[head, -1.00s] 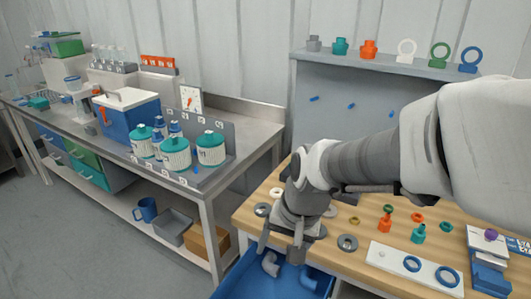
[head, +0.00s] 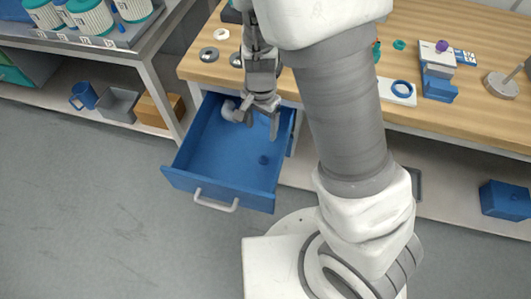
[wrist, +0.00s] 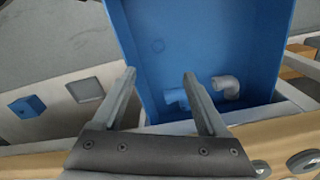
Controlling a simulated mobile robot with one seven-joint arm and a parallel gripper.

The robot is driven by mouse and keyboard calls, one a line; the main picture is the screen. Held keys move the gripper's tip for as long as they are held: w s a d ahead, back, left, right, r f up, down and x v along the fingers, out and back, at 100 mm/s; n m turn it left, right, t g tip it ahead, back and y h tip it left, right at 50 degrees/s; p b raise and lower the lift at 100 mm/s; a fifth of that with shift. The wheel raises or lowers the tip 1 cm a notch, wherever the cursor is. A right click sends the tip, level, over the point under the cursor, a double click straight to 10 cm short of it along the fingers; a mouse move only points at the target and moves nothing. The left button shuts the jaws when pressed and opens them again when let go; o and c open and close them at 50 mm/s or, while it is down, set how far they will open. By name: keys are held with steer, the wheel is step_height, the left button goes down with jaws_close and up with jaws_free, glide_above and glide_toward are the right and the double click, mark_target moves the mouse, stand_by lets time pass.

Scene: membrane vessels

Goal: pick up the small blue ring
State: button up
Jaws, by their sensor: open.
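A small blue ring (head: 263,160) lies on the floor of the open blue drawer (head: 222,181), toward its right side. It blends with the blue floor. In the wrist view, the ring (wrist: 158,46) shows faintly inside the drawer, beyond and between my fingertips. My gripper (head: 262,122) is open and empty, pointing down over the back part of the drawer. In the wrist view, the two fingers of my gripper (wrist: 158,74) are spread apart, and the ring is not between them.
A grey pipe elbow (wrist: 227,86) and a bluish fitting (wrist: 174,97) lie at the drawer's back, near my fingers. The drawer walls surround the ring.

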steer(key=b, duration=0.3)
glide_above(263, 161)
step_height(263, 161, down, 10)
steer(key=shift+a+f, duration=0.1)
steer(key=shift+f, duration=0.15)
step_height(263, 161, down, 5)
steer(key=b, duration=0.2)
steer(key=shift+f+b, duration=0.1)
steer(key=shift+b, duration=0.3)
jaws_close()
